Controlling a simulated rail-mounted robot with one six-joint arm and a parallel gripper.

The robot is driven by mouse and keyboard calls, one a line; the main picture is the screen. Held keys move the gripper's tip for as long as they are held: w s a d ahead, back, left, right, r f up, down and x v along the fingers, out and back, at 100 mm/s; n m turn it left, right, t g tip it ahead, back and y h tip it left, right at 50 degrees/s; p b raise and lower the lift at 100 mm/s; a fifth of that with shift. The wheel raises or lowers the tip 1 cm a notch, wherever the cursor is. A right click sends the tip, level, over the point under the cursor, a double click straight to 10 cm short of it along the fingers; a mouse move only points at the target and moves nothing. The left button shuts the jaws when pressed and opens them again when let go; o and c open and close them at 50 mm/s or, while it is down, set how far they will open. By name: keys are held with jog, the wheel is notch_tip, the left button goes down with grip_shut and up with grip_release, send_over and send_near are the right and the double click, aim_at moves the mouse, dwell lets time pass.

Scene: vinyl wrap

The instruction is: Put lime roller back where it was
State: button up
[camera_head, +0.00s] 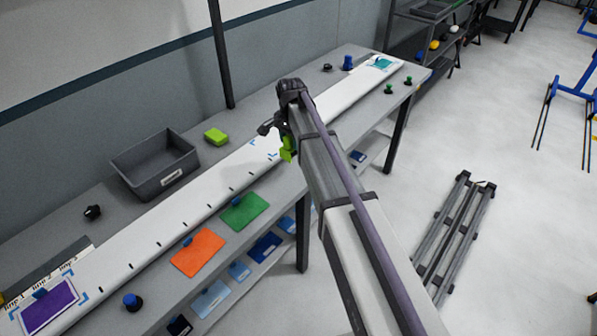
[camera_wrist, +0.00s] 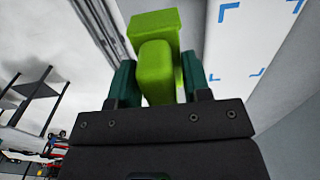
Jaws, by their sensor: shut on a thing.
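My gripper (camera_wrist: 158,85) is shut on the lime roller (camera_wrist: 158,68), with its green fingers on either side of it in the wrist view. In the head view the lime roller (camera_head: 288,150) hangs below my wrist, over or near the front edge of the workbench, partly hidden by my arm. The white strip with blue corner marks (camera_wrist: 262,30) lies to the right of the roller in the wrist view. A lime block (camera_head: 216,136) sits on the bench to the right of the grey bin. I cannot tell if the roller touches anything below.
A grey bin (camera_head: 155,166) stands at the back of the bench (camera_head: 345,60). Orange (camera_head: 198,252), green (camera_head: 244,211) and purple (camera_head: 48,306) sheets lie on it. Blue knobs (camera_head: 132,302) and dark green knobs (camera_head: 408,81) stand on it. A grey frame (camera_head: 456,236) lies on the floor.

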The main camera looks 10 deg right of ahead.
notch_tip(320, 180, down, 10)
jog(key=b, duration=0.8)
jog(key=shift+r, duration=0.35)
jog(key=shift+c, duration=0.3)
jog(key=shift+s+f+b, duration=0.1)
jog(key=shift+f+b, duration=0.3)
jog(key=shift+b, duration=0.05)
jog(key=shift+c, duration=0.3)
jog(key=shift+f, duration=0.2)
jog(key=shift+c, duration=1.2)
jog(key=o, duration=1)
jog(key=shift+f, duration=0.1)
jog(key=shift+o, duration=1)
